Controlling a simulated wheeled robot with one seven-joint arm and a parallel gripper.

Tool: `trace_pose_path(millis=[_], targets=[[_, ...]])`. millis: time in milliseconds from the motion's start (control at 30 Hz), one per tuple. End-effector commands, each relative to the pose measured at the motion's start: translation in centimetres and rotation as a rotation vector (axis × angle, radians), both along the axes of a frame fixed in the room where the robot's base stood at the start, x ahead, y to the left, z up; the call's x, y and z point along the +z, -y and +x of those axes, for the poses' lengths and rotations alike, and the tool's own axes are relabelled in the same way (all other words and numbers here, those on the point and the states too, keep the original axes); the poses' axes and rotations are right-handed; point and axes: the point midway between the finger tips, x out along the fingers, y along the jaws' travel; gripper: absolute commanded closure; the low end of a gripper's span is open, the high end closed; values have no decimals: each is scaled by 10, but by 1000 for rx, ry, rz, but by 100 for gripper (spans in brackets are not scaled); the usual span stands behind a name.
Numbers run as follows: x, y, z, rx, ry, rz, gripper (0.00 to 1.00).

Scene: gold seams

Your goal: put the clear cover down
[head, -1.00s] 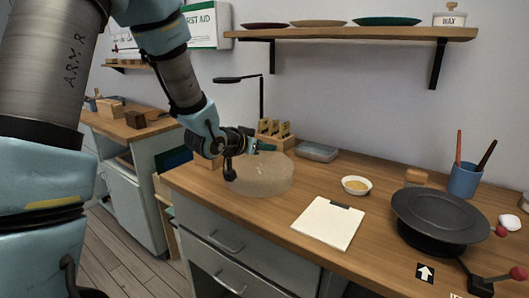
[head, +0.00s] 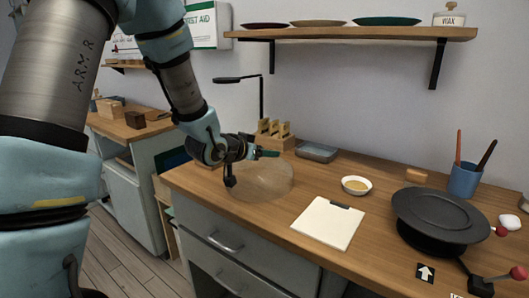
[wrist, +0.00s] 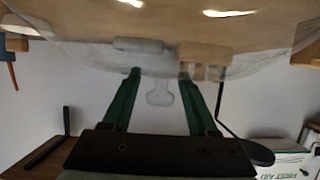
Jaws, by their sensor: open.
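The clear cover (head: 266,182) is a see-through dome that appears to stand on the left end of the wooden bench. Through it I see the bench top. My gripper (head: 268,153) is at the top of the cover. In the wrist view the green fingers of my gripper (wrist: 159,84) are spread, with the cover's clear knob (wrist: 159,97) between them. A gap shows on each side of the knob. The cover (wrist: 100,50) fills the top of that view. Its rim is faint in the head view.
A black turntable (head: 445,215) is further right. A lamp (head: 261,98) rises behind.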

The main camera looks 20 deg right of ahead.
Motion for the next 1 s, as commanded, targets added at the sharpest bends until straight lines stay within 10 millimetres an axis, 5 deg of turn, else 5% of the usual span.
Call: trace_pose_path(millis=[167,600,1000], targets=[[8,-12,-6,2,1,-1,41],[42,-82,-44,2,3,-1,41],[47,-99,-53,8,-2,6,41]])
